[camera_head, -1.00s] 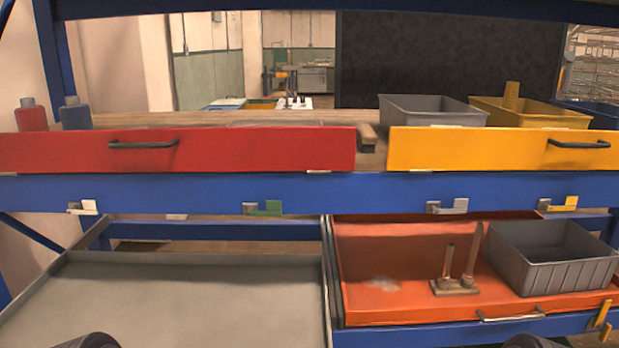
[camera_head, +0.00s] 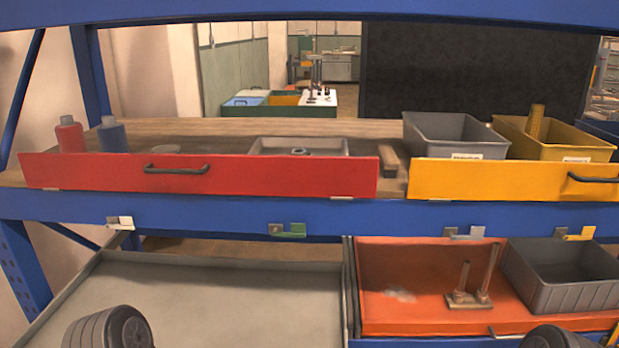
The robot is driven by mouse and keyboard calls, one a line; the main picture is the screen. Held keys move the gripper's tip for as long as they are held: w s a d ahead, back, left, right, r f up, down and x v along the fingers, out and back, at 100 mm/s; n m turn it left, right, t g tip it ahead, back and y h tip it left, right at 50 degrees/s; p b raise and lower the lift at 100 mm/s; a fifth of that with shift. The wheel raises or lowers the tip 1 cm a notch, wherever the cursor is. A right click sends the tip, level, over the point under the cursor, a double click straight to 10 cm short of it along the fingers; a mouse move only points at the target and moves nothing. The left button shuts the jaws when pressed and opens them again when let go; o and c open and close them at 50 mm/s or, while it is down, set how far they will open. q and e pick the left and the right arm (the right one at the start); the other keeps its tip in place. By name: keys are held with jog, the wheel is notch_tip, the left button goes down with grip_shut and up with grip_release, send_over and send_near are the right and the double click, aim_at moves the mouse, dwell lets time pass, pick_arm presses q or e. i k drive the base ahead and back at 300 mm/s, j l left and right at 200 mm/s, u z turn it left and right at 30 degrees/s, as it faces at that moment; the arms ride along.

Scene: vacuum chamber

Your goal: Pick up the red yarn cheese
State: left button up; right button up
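I see no thing that is plainly a red yarn cheese. The closest in colour is a small red bottle-shaped item (camera_head: 69,135) with a grey top, upright behind the red drawer front at the left; I cannot tell whether it is yarn. A similar blue item (camera_head: 112,136) stands right beside it. The red drawer front hides their lower parts. Neither gripper is in view. Only dark, ribbed round parts of my own arms show at the bottom edge, left and right, well below and apart from these items.
The red drawer front (camera_head: 262,173) has a black handle. A grey tray (camera_head: 338,147) lies behind it. Grey (camera_head: 455,143) and yellow (camera_head: 560,147) bins stand at the right. Below are a bare grey shelf (camera_head: 215,305), an orange tray (camera_head: 400,322) with a peg stand (camera_head: 466,299), and another grey bin (camera_head: 565,296).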

aim_at(71, 137)
jog(key=u, duration=1.4)
jog(key=z, duration=0.9)
jog(key=i+j+z, duration=0.1)
jog(key=j+z, duration=0.65)
jog(key=j, duration=0.15)
jog(key=j+z, duration=0.4)
jog(key=k+j+z, duration=0.1)
jog(key=j+z, duration=0.25)
jog(key=j, duration=0.2)
jog(key=k+j, duration=0.1)
jog(key=j, duration=0.25)
jog(key=k+j, duration=0.1)
jog(key=j, duration=0.3)
jog(key=k+j+z, duration=0.1)
jog(key=j, duration=0.25)
jog(key=k+j, duration=0.1)
jog(key=j, duration=0.25)
jog(key=k+j, duration=0.1)
jog(key=j, duration=0.25)
jog(key=k+j+z, duration=0.1)
jog(key=j, duration=0.25)
